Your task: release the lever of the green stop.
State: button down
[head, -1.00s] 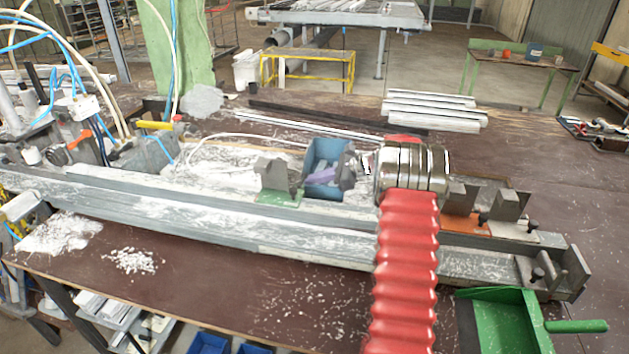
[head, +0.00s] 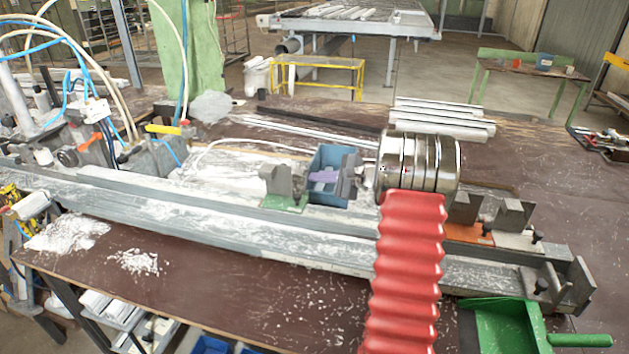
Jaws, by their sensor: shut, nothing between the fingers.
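The green stop (head: 283,201) is a grey upright block on a green base, on the rail left of the blue bin. A small dark lever or knob (head: 302,199) shows at its right side; its exact position is too small to tell. My gripper (head: 346,180) points left from the chrome wrist, in front of the blue bin, to the right of the green stop and apart from it. Its fingers are small and partly lost against the bin; they look shut and empty.
The blue bin (head: 329,160) stands behind the rail, with something purple in or before it. Stops with an orange base (head: 466,234) and a white base (head: 517,243) stand to the right. A green dustpan (head: 495,325) lies at the front right. White shavings cover the rail.

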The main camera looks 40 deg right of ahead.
jog(key=shift+s+a+r, duration=0.2)
jog(key=shift+r, duration=0.15)
jog(key=shift+s+a+r, duration=0.15)
jog(key=shift+r, duration=0.2)
jog(key=shift+r, duration=0.1)
dwell(0.4)
jog(key=v, duration=1.3)
jog(key=shift+s, duration=0.45)
